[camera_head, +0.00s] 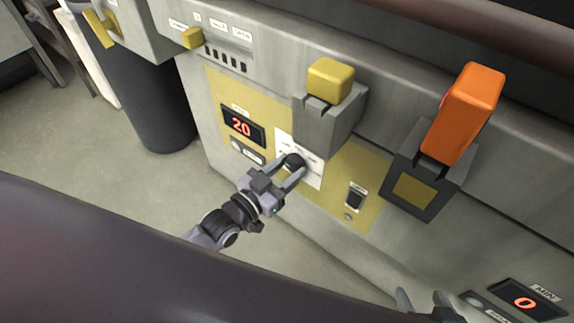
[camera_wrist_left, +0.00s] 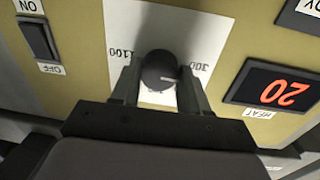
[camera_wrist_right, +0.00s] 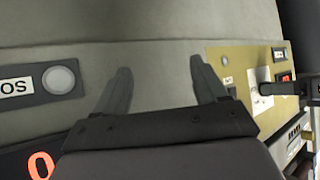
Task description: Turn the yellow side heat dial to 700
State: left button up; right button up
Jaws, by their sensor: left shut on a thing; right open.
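The heat dial (camera_head: 294,161) is a round black knob on a white scale plate in the yellow panel (camera_head: 349,181). In the left wrist view the dial (camera_wrist_left: 158,71) has a pale pointer mark aimed toward the 300 label (camera_wrist_left: 198,66); the 1100 label (camera_wrist_left: 121,53) is on the opposite side. My left gripper (camera_head: 290,168) is shut on the dial, one finger on each side. The heat display (camera_head: 242,126) reads 20, also in the left wrist view (camera_wrist_left: 284,92). My right gripper (camera_wrist_right: 160,90) is open and empty, in front of the grey panel; it shows at the bottom edge (camera_head: 425,301).
An on/off switch (camera_head: 355,198) sits beside the dial on the yellow panel. A yellow lever block (camera_head: 331,80) and a large orange lever (camera_head: 464,113) jut out above. A second display (camera_head: 524,302) reads 0 at lower right. A dark bin (camera_head: 145,90) stands at left.

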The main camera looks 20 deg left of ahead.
pick_arm(q)
jog(key=m+p, duration=0.1)
jog(key=m, duration=0.1)
jog(key=shift+r+m, duration=0.15)
jog(key=shift+m, duration=0.25)
jog(key=m+p, duration=0.2)
jog(key=m, duration=0.3)
jog(key=shift+y, duration=0.3)
jog(key=m, duration=0.5)
jog(key=shift+m+y, duration=0.5)
jog(key=shift+m, duration=1.1)
jog(key=o, duration=1.1)
jog(key=shift+c, duration=0.2)
jog(key=v, duration=0.7)
